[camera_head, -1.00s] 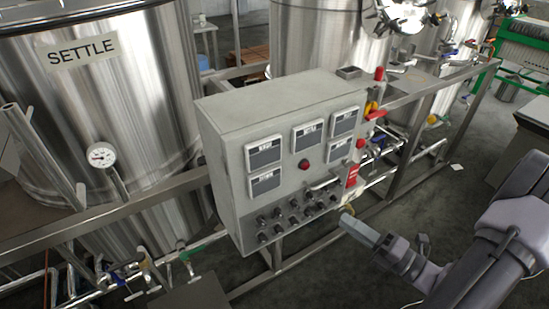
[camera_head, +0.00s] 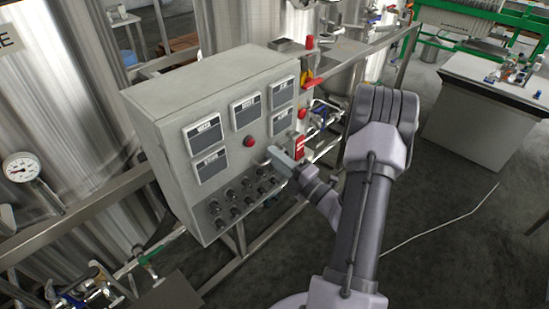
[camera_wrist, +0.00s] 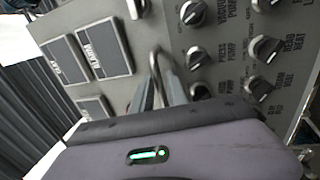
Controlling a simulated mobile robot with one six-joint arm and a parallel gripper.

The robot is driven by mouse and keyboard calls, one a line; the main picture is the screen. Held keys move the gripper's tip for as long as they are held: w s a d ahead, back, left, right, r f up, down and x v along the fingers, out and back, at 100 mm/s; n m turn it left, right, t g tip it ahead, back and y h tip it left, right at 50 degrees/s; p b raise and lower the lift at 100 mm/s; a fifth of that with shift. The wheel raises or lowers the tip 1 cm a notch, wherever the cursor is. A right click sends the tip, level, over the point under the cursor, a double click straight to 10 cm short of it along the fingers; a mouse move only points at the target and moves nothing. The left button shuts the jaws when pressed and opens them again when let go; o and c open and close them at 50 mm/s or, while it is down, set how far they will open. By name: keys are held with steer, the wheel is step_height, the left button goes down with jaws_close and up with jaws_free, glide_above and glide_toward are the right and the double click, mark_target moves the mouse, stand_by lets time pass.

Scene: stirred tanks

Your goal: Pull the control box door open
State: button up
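The control box (camera_head: 172,134) is a grey cabinet with several meters, a red button and rows of black knobs on its door (camera_head: 228,167). The door looks shut. A bent metal bar handle (camera_wrist: 158,68) shows in the wrist view, between the meters and the knobs. My gripper (camera_head: 279,157) is right in front of the door at the handle, and hides the handle in the head view. In the wrist view my gripper's fingers (camera_wrist: 161,94) stand apart with the bar between or just ahead of them. Contact with the bar cannot be told.
Knobs (camera_wrist: 202,54) lie close beside the fingers. Red and yellow fittings (camera_head: 307,78) and pipes stand right of the box. A steel tank (camera_head: 75,100) stands behind on the left. The floor (camera_head: 440,230) at the right is mostly clear, with a thin cable.

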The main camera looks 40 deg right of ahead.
steer(key=shift+w, duration=0.2)
steer(key=shift+c, duration=0.5)
jaws_close()
stand_by(0.9)
